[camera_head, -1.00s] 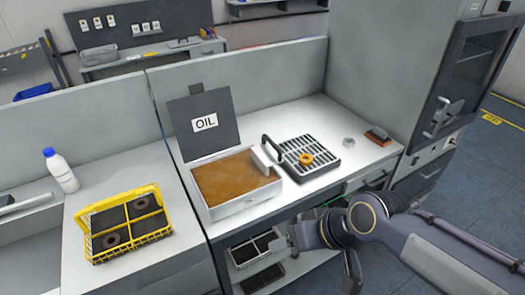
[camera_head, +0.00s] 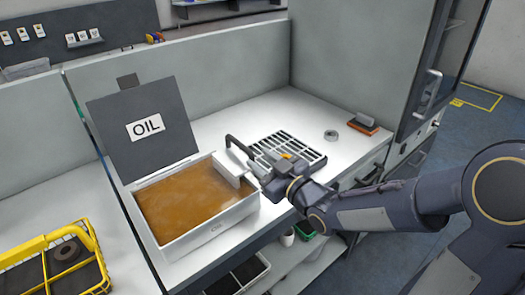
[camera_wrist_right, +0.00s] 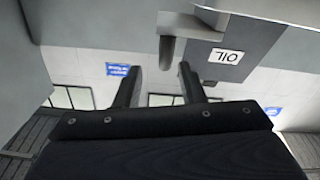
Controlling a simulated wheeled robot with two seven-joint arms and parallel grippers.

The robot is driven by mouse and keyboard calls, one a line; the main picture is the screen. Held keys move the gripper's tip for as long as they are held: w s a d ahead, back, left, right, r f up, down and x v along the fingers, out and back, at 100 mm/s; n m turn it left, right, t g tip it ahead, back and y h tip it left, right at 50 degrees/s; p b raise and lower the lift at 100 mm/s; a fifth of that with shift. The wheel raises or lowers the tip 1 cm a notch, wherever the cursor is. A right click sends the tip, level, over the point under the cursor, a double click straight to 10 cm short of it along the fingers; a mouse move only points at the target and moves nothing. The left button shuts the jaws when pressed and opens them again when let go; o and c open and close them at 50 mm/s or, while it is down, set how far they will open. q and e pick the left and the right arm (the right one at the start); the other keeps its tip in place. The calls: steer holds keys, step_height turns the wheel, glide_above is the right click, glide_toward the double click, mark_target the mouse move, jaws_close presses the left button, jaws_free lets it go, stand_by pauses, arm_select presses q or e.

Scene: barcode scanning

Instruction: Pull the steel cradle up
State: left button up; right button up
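The white oil tank (camera_head: 158,238) stands on the bench with its dark lid marked OIL (camera_head: 140,130) raised. A pale steel piece (camera_head: 232,166), which looks like the cradle's upper part, sits at the tank's right rim; anything below the oil is hidden. My right gripper (camera_head: 258,166) is just right of this piece, over the near left part of the rack. In the right wrist view its two fingers (camera_wrist_right: 160,68) are apart, with a grey bar (camera_wrist_right: 167,50) beyond the gap between their tips. I see no contact. My left gripper is not in view.
A yellow basket (camera_head: 35,245) stands at left. A grey ring (camera_head: 331,135) and a brush (camera_head: 363,124) lie farther right.

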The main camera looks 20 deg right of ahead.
mark_target(248, 149)
steer(key=shift+w+a+r, duration=0.2)
steer(key=shift+w+a, duration=0.15)
steer(key=shift+a, duration=0.25)
steer(key=shift+w+a+r, duration=0.15)
steer(key=shift+w+a, duration=0.2)
steer(key=shift+a, duration=0.25)
steer(key=w+p, duration=0.1)
steer(key=w, duration=0.2)
steer(key=shift+w+f, duration=0.1)
steer(key=shift+w, duration=0.1)
steer(key=shift+w+a, duration=0.1)
steer(key=shift+w, duration=0.6)
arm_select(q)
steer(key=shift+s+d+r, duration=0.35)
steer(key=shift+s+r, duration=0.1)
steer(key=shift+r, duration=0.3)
arm_select(e)
steer(key=shift+c, duration=0.4)
steer(key=shift+w, duration=0.1)
steer(key=c, duration=0.5)
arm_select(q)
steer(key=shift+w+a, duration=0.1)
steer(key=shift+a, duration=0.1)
arm_select(e)
steer(key=shift+a, duration=0.1)
jaws_close()
